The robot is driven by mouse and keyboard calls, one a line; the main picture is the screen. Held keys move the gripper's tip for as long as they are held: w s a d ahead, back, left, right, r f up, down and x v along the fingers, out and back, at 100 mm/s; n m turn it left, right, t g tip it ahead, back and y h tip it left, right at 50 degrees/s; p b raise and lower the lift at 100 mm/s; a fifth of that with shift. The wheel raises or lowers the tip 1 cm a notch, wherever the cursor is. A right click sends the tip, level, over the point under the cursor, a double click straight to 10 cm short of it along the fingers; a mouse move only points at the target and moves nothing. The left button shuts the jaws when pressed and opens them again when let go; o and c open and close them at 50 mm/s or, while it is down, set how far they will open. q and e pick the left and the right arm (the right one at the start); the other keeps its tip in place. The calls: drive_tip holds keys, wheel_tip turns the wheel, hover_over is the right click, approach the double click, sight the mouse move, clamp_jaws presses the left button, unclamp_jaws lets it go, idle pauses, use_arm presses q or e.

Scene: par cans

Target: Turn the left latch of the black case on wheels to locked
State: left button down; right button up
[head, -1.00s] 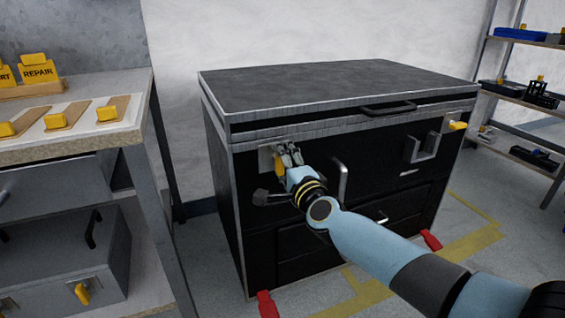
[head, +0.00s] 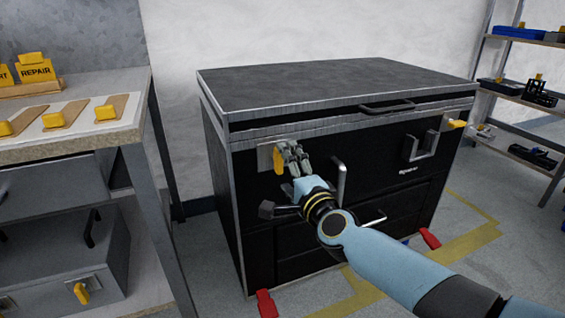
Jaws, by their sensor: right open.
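The black case on wheels (head: 350,87) stands in the middle of the head view, its lid down with a thin dark gap under it. Its left latch is a yellow handle (head: 278,160) on a grey plate, and the handle points downward. The right latch (head: 456,124) is a yellow handle pointing sideways to the right. My right gripper (head: 292,153) is open just right of the left latch handle. Whether a finger touches the handle I cannot tell. My left gripper is not in view.
A workbench (head: 90,152) with yellow blocks stands at the left, and a grey case (head: 70,255) with a yellow latch is under it. A shelf (head: 520,150) stands at the right. Red wheel pedals (head: 266,303) stick out at the case's foot.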

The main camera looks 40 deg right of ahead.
drive_tip(key=v, duration=0.8)
